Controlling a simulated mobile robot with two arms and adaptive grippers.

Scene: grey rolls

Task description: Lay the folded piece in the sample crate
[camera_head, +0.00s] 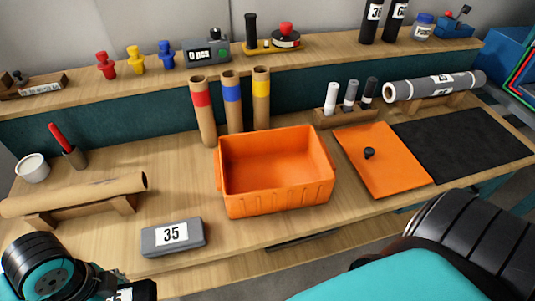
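A grey, flat block-shaped piece labelled 35 (153,249) lies on the front of the wooden bench, left of the crate; it looks like the folded piece, though its folds cannot be made out. The orange crate (276,200) stands open and empty at the middle of the bench. The grey piece is outside it, apart from it. Part of my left arm shows at the bottom left, in front of the bench, and its fingertips are not visible. My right arm fills the bottom right corner, and its gripper is out of the picture.
An orange lid (393,165) with a black knob lies right of the crate, beside a black mat (465,147). Cardboard tubes (234,108) stand behind the crate. A brown roll (80,193) rests on a wooden stand at left; a grey roll (460,82) lies at back right.

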